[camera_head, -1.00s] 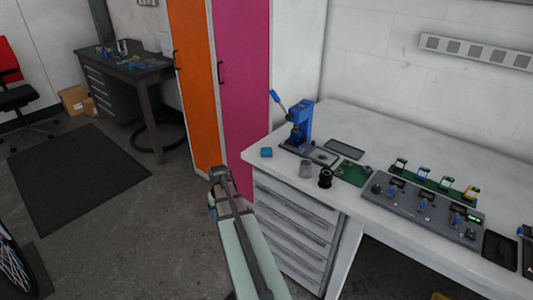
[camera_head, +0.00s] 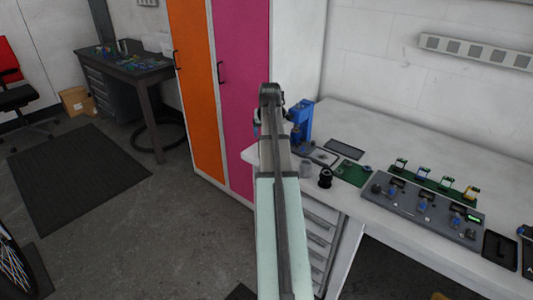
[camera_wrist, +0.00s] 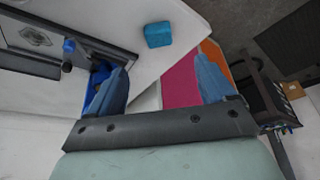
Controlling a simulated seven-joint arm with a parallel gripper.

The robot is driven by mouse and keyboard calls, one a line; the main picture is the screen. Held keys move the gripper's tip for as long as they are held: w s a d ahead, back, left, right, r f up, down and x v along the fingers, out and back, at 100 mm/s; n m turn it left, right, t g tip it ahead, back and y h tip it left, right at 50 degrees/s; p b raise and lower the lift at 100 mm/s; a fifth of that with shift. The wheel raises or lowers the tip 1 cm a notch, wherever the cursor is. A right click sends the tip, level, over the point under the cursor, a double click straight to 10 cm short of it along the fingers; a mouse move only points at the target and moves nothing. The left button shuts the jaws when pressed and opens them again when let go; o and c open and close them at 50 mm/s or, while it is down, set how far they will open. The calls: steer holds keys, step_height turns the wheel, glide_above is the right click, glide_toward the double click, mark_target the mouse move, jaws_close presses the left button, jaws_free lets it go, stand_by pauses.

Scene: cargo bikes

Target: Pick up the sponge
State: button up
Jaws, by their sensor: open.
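The sponge (camera_wrist: 158,34) is a small blue block. In the wrist view it lies on the white worktop near its corner, above and apart from the fingers in the picture. In the head view my arm hides the sponge. My gripper (camera_wrist: 162,84) shows two blue fingers set wide apart with nothing between them. In the head view the gripper is mostly hidden behind my arm, over the left end of the worktop.
The blue press (camera_head: 301,120) stands close to the sponge's corner. A grey device (camera_head: 425,208) fills the worktop to the right. The pink locker (camera_head: 243,80) stands behind the left edge.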

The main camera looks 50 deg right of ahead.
steer(key=x, duration=1.3)
steer(key=shift+w+d+f, duration=0.1)
steer(key=shift+d+f, duration=0.15)
steer(key=shift+d, duration=0.05)
steer(key=c, duration=1.1)
steer(key=shift+r, duration=0.15)
step_height(320, 180, up, 10)
steer(key=shift+f, duration=0.1)
